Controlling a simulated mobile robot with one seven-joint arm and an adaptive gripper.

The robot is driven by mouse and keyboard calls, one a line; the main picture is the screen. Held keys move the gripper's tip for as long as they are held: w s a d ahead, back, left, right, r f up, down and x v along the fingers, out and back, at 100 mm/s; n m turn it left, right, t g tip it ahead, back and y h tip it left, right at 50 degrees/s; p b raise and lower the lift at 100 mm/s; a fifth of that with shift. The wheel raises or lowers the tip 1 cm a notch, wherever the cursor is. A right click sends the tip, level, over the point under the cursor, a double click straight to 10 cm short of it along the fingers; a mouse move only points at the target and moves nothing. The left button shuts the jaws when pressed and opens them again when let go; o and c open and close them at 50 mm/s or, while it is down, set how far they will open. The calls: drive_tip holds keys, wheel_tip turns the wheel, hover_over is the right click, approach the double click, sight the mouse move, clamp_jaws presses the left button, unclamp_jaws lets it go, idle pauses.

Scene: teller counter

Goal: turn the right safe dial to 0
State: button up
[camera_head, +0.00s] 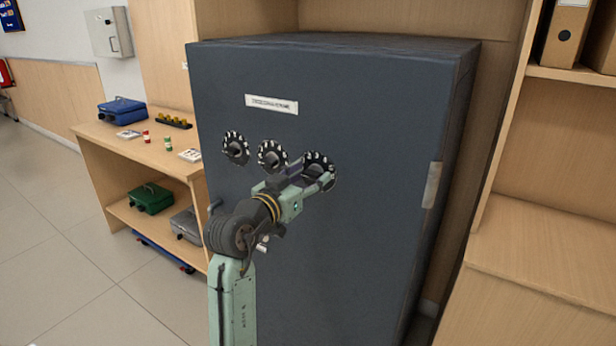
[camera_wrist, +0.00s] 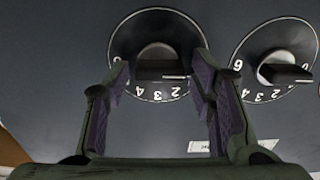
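The right safe dial (camera_head: 331,160) is a round black dial with white numerals on the dark safe front, partly covered by my gripper (camera_head: 318,181) in the head view. In the wrist view, upside down, the right dial (camera_wrist: 172,24) has a grey knob (camera_wrist: 160,64) with a flat bar lying sideways. My gripper (camera_wrist: 160,70) is open there, one purple-padded finger on each side of the knob, with a gap visible on both sides. Numerals 2, 3 and 4 show below the knob; the number at the pointer cannot be read.
The middle dial (camera_head: 272,156) is close beside it and also shows at the right of the wrist view (camera_wrist: 282,66). The left dial (camera_head: 235,147) is farther left. A white label (camera_head: 271,104) is above the dials. A wooden shelf (camera_head: 150,150) with cash boxes stands left of the safe (camera_head: 375,230).

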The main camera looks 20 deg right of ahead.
drive_tip(key=shift+o, duration=0.3)
drive_tip(key=v, duration=1.2)
